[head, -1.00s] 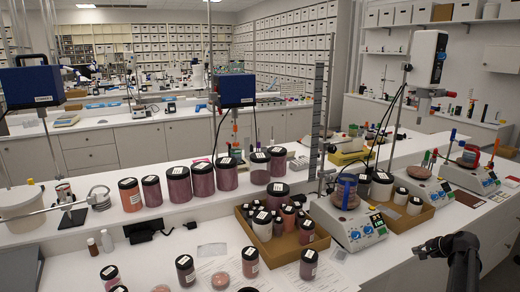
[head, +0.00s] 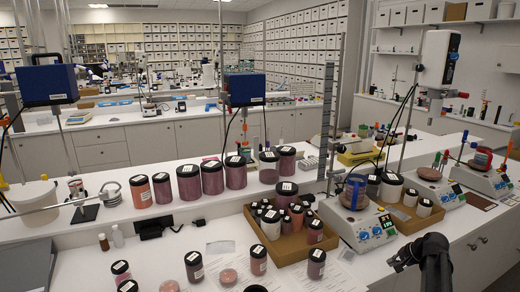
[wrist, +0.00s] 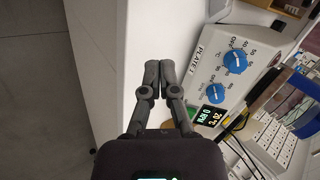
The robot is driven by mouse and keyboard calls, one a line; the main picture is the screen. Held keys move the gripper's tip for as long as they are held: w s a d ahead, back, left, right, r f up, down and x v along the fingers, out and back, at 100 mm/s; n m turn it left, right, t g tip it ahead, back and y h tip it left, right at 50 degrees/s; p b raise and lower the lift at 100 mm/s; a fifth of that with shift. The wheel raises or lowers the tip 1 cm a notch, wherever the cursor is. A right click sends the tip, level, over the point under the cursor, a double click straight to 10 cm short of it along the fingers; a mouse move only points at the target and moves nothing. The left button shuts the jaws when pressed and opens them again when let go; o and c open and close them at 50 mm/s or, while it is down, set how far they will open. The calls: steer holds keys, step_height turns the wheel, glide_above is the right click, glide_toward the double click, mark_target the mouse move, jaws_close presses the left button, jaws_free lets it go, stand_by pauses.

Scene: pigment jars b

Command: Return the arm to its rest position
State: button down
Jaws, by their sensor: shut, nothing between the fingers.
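My gripper (head: 402,258) is at the lower right of the head view, at the front edge of the bench, with my dark arm behind it. In the wrist view its two fingers (wrist: 160,72) are together at the tips with nothing between them. It is apart from the jars. The nearest apparatus is a white stirrer plate (head: 360,229) with blue knobs, which also shows in the wrist view (wrist: 228,75), labelled "PLATE 1", to the right of the fingers.
A cardboard tray (head: 291,252) of small jars stands left of the stirrer plate; another tray (head: 409,222) stands behind it. Several loose jars, including one dark-lidded jar (head: 258,261), stand at the front. Bare floor (wrist: 45,90) shows left of the bench edge in the wrist view.

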steer(key=s+a+n+g, duration=0.1)
steer(key=a, duration=0.4)
steer(key=s+a+f+n+g, duration=0.1)
steer(key=s+a+n, duration=0.1)
steer(key=a, duration=0.4)
steer(key=s+a+f+n+g+h, duration=0.1)
steer(key=s+a, duration=0.1)
steer(key=a, duration=0.4)
steer(key=shift+s+f+n, duration=0.2)
steer(key=shift+s+n, duration=0.05)
steer(key=shift+n, duration=0.15)
steer(key=s+a+f+n+g+h, duration=0.1)
steer(key=s+a+n+g+h, duration=0.2)
steer(key=s+a, duration=0.7)
steer(key=shift+s+a+n, duration=0.35)
steer(key=shift+a+n, duration=0.85)
steer(key=shift+a, duration=0.35)
